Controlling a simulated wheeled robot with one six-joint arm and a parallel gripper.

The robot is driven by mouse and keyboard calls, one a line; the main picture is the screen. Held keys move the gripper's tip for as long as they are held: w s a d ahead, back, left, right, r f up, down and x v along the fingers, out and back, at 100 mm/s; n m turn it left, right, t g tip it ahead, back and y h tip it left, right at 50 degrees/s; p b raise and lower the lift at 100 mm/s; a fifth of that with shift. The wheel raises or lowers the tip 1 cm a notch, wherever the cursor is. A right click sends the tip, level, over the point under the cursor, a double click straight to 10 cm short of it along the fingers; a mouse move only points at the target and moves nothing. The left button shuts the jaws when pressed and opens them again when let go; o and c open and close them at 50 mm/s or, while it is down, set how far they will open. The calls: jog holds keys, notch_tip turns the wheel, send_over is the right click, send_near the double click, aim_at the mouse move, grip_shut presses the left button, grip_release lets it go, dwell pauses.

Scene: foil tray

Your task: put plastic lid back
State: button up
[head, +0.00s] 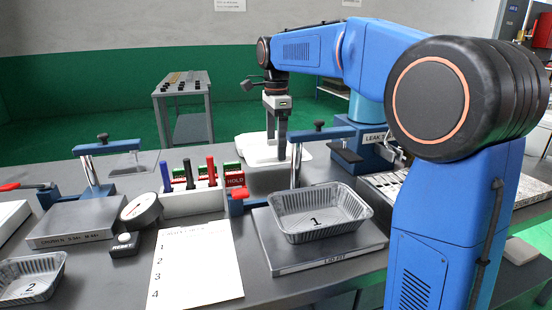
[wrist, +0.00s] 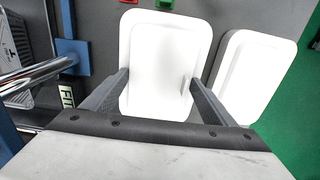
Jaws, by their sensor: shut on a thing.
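My gripper (head: 276,150) is over the back of the bench and points down. In the wrist view its fingers (wrist: 160,78) are apart, on either side of a white plastic lid (wrist: 165,50), and are shut on it. The lid looks flat and level. A second white lid-like piece (wrist: 262,75) lies to its right. In the head view the white pieces (head: 254,151) overlap behind the fingers, so I cannot tell whether the held lid is clear of the bench. Foil tray 1 (head: 316,222) stands uncovered on a metal plate. Foil tray 2 (head: 30,282) is at the front left.
A clamp post (head: 295,172) and marker rack (head: 192,200) stand in front of the lids. A dial gauge (head: 141,210), a numbered sheet (head: 197,265) and another plate (head: 80,224) with a clamp are on the left. A blue block (head: 372,158) is to the right.

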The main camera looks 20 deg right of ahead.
jog(key=shift+f, duration=2.25)
jog(key=o, duration=1.1)
notch_tip(320, 180, up, 12)
